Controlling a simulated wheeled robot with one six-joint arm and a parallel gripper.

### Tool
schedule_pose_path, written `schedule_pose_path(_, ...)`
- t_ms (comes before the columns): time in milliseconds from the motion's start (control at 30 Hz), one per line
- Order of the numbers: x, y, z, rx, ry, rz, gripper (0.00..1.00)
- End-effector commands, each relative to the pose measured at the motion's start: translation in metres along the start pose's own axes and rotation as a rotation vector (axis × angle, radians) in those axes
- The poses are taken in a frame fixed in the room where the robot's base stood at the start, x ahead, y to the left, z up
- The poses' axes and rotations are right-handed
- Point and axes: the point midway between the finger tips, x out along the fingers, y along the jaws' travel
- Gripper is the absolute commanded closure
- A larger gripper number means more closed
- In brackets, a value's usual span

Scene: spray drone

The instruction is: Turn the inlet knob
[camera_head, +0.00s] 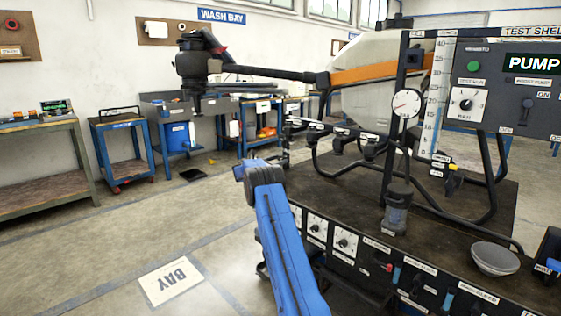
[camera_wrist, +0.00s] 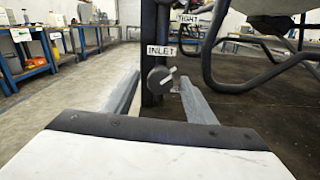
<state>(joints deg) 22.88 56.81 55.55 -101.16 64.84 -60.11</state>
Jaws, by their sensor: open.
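The inlet knob (camera_wrist: 160,79) is a dark round knob with a light pointer tilted to the upper right. It sits on a dark upright post, below a white INLET label (camera_wrist: 162,50) in the wrist view. My gripper (camera_wrist: 160,92) is open, with one grey finger to the left of the knob and one to the right. The knob appears between the fingers, with gaps on both sides; whether the fingertips reach its depth I cannot tell. In the head view my blue arm reaches toward the bench, and I cannot make out the inlet knob there.
The drone's dark curved legs (camera_wrist: 236,83) stand right of the knob. In the head view, a black bench (camera_head: 470,215) carries a grey bowl (camera_head: 495,258) and a pressure gauge (camera_head: 406,103) stands above it. Floor at left is open, with workbenches (camera_head: 40,165) along the wall.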

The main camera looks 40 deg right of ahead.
Motion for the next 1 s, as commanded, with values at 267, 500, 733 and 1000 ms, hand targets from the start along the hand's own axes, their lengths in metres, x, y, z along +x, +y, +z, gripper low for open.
schedule_pose_path(267, 0.017, -0.001, -0.001, 0.0, 0.0, -0.001, 0.5)
schedule_pose_path(500, 0.017, -0.001, 0.0, 0.0, 0.0, 0.0, 0.5)
schedule_pose_path(733, 0.017, 0.0, 0.0, 0.0, 0.0, -0.001, 0.91)
schedule_pose_path(1000, 0.017, -0.001, 0.0, 0.026, 0.0, -0.001, 0.91)
